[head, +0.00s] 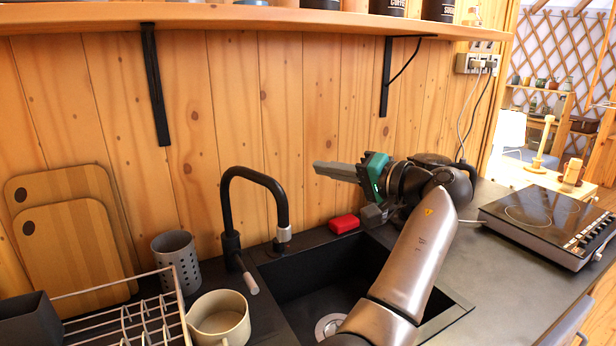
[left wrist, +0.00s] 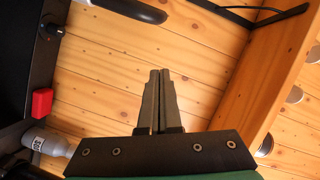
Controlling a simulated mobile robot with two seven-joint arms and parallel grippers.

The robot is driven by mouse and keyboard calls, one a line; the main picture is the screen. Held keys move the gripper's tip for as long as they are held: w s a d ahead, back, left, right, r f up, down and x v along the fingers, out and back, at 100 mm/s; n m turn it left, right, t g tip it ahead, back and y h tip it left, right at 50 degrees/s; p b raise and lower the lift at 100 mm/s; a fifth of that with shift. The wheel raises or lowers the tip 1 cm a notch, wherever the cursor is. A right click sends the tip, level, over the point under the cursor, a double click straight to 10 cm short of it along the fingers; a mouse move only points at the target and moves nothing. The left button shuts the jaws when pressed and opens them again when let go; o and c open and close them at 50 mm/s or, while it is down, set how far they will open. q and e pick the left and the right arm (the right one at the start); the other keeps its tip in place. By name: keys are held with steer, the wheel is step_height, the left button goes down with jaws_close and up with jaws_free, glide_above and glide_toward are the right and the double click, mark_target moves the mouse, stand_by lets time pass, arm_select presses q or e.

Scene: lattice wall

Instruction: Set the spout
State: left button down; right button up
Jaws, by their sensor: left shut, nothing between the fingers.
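The black arched spout (head: 256,178) rises from the tap at the back left of the sink (head: 318,272). It bends to the right, and its grey-tipped end hangs near the sink's back left edge. The tap's lever (head: 249,283) points toward the front. My left gripper (head: 318,168) is right of the spout, near the wall and apart from it, fingers pointing left toward it. In the left wrist view its fingers (left wrist: 158,75) are together and empty, and a black curved piece, likely the spout (left wrist: 130,9), shows at the top edge. My right gripper does not show.
A red block (head: 344,223) lies behind the sink. A grey cup (head: 176,257), a cream mug (head: 219,318) and a dish rack (head: 150,315) stand left of the tap. The shelf (head: 250,20) overhangs the wall. A cooktop (head: 545,222) is at right.

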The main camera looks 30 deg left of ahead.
arm_select(q)
steer(key=s+a+f, duration=0.2)
steer(key=a, duration=0.8)
steer(key=shift+s+f+p, duration=0.25)
steer(key=shift+f+p, duration=0.05)
steer(key=shift+p, duration=0.15)
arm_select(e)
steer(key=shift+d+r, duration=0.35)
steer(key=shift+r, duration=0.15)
arm_select(q)
steer(key=shift+d, duration=0.1)
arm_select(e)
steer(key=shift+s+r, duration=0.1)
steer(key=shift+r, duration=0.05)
